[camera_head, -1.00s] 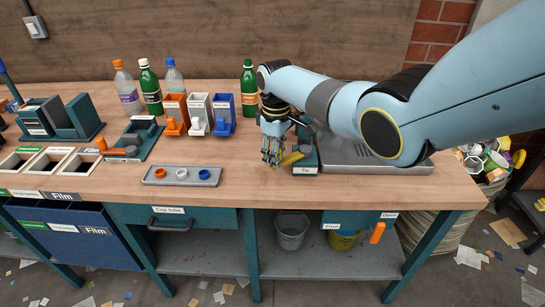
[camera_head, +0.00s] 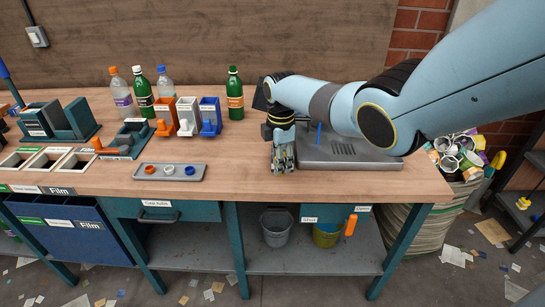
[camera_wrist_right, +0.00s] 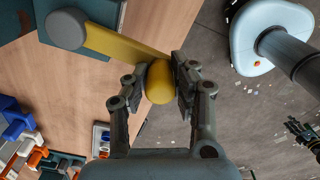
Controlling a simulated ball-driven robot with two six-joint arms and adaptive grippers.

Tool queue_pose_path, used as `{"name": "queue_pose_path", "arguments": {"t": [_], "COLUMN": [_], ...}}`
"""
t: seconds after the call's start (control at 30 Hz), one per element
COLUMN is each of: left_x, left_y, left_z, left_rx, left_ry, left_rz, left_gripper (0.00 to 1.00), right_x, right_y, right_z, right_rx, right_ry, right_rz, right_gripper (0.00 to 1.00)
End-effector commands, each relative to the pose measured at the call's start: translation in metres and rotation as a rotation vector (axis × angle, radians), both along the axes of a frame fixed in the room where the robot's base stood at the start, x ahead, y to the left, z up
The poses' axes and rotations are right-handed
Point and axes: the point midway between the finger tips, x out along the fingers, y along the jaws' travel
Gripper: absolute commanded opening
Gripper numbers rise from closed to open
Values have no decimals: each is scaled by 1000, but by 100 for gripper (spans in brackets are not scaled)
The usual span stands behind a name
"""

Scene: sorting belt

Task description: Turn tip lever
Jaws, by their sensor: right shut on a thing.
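The tip lever is a yellow bar (camera_wrist_right: 125,45) with a rounded yellow end knob (camera_wrist_right: 159,82) and a grey pivot on a teal block (camera_wrist_right: 95,40). In the head view my right gripper (camera_head: 283,158) hides most of it. In the right wrist view my right gripper (camera_wrist_right: 160,92) has one finger on each side of the knob and is shut on it. A dark jointed gripper, probably my left one (camera_wrist_right: 302,132), shows small at the right edge of the wrist view; its jaws are unclear. It is not in the head view.
A grey metal tray (camera_head: 345,148) stands right of my right gripper. Orange, white and blue bins (camera_head: 187,117) and several bottles (camera_head: 235,95) stand to the left. A cap tray (camera_head: 169,171) lies nearer the front edge. Bare wood lies between it and my gripper.

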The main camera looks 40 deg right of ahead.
Motion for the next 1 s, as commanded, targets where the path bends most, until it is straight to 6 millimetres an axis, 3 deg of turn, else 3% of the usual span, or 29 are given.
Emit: {"name": "queue_pose_path", "arguments": {"t": [0.13,0.47,0.83,0.87,1.0], "left_x": [2,-20,-15,-14,-11], "left_y": [0,0,0,0,0], "left_z": [6,7,7,7,7], "left_rx": [0,0,0,1,0], "left_ry": [-2,31,24,23,18], "left_rz": [0,1,1,1,1], "left_gripper": [40,40,40,40,40], "right_x": [-7,-11,-12,-12,-11], "right_y": [-5,-10,-11,-11,-11], "right_z": [0,-1,-1,-1,-1], "right_rx": [0,0,-1,-1,-2], "right_ry": [5,5,5,5,4], "right_rz": [68,135,137,137,137], "right_gripper": [0,0,0,26,44]}}
